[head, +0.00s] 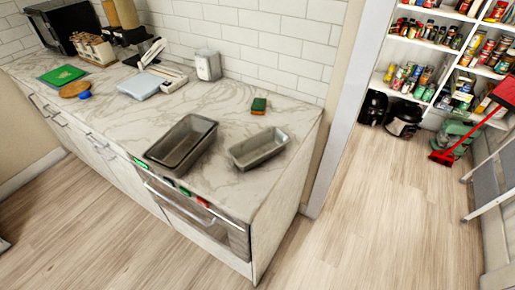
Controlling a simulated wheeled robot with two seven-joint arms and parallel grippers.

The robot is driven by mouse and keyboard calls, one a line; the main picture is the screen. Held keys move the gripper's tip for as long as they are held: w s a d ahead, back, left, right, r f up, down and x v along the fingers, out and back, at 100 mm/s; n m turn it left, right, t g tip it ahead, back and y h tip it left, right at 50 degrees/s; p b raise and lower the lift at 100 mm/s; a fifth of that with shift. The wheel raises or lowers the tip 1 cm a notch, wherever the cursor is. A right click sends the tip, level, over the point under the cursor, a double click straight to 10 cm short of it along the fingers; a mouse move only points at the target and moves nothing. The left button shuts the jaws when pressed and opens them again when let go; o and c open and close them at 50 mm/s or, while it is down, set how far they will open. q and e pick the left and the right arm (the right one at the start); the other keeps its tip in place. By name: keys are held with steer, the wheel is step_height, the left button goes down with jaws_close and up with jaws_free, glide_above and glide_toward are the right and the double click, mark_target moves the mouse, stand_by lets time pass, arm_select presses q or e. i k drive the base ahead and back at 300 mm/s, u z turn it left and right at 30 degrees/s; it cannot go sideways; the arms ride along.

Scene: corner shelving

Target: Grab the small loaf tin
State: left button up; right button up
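Two grey metal loaf tins stand on the marble counter in the head view. The smaller, lighter tin (259,148) is on the right, close to the counter's right end. It is upright and looks empty. The larger, darker tin (182,144) is to its left, near the front edge, with a clear gap between the two. Neither of my grippers shows in the head view.
A green and brown sponge (259,105) lies behind the small tin. A napkin dispenser (208,65) and a scale-like device (143,84) stand farther back. Shelves of jars and cans (428,60) are at the right. The wooden floor (385,215) before the counter is clear.

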mark_target(247, 153)
steer(key=z, duration=1.6)
steer(key=k, duration=1.35)
steer(key=z, duration=0.15)
steer(key=i, duration=0.5)
steer(key=u, duration=0.1)
